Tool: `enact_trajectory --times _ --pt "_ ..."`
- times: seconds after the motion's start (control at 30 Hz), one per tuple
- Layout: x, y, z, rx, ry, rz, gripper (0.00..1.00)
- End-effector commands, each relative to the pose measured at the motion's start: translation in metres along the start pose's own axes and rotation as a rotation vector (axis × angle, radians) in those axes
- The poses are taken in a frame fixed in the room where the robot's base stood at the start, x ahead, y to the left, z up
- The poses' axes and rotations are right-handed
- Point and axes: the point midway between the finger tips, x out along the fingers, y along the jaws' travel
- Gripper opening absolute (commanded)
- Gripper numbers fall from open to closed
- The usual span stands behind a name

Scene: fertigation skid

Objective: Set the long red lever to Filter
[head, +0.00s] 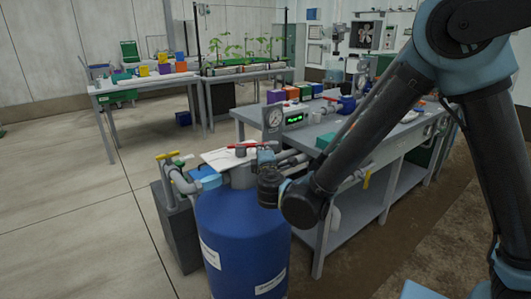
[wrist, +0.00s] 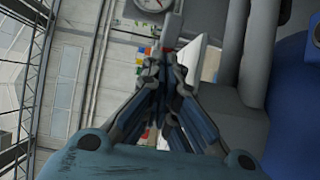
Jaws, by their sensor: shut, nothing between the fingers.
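The long red lever (head: 243,146) lies roughly level above a white plate (head: 218,160) on top of the blue tank (head: 243,235) in the head view. The lettering on the plate is too small to read, so I cannot tell which position the lever marks. My gripper (head: 266,152) is at the right end of the lever, above the tank's right shoulder. Whether it touches the lever is not clear. In the wrist view my gripper (wrist: 165,65) has its fingers together and empty, with the white plate (wrist: 198,60) seen edge-on beside them. The lever is not clearly visible there.
A round gauge (head: 273,118) and a green display (head: 294,119) stand just behind the gripper. Grey pipes and a yellow-handled valve (head: 167,155) flank the tank. A grey workbench (head: 345,140) stands at right. The floor at left is clear.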

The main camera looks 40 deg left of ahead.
Motion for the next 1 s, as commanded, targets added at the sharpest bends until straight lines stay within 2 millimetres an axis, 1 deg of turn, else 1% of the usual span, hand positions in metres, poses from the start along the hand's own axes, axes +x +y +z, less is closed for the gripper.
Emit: enact_trajectory --times 0.27,0.47,0.73,0.87,1.0 --pt "0.001 0.0 0.001 0.0 -0.001 0.0 0.0" --pt "0.015 0.0 0.007 0.0 -0.002 0.0 0.0" --pt "0.015 0.0 0.007 0.0 -0.001 0.0 0.0" --pt "0.013 0.0 0.009 0.0 -0.002 0.0 0.0" --pt "0.0 0.0 0.015 0.0 -0.004 0.0 0.0"
